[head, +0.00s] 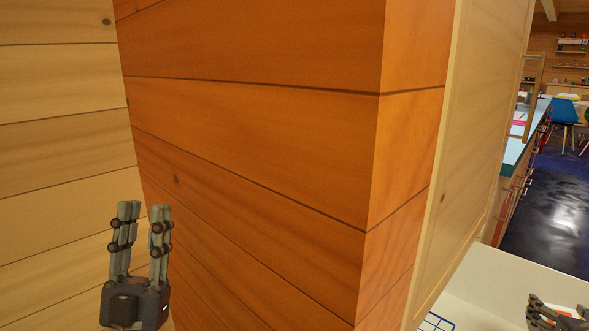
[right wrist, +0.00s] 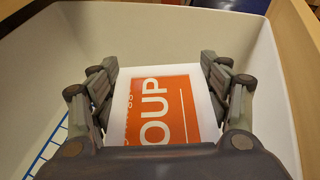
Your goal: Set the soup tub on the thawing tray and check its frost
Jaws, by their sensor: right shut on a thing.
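The soup tub (right wrist: 165,105) is white with an orange label reading "OUP" in the right wrist view. My right gripper (right wrist: 160,85) is shut on it, with a finger on each side. In the head view my right gripper (head: 548,308) is partly cut off at the lower right corner, with a little of the tub's orange label (head: 566,313) showing. My left gripper (head: 144,212) is upright at the lower left, its fingers apart and empty. I cannot make out a thawing tray for certain, nor any frost on the tub.
White walls (right wrist: 277,75) surround the tub like a deep bin. A blue grid (right wrist: 50,150) on white lies at its left; it also shows in the head view (head: 438,322). An orange wooden wall (head: 260,130) fills the head view's middle. Open floor (head: 555,205) lies far right.

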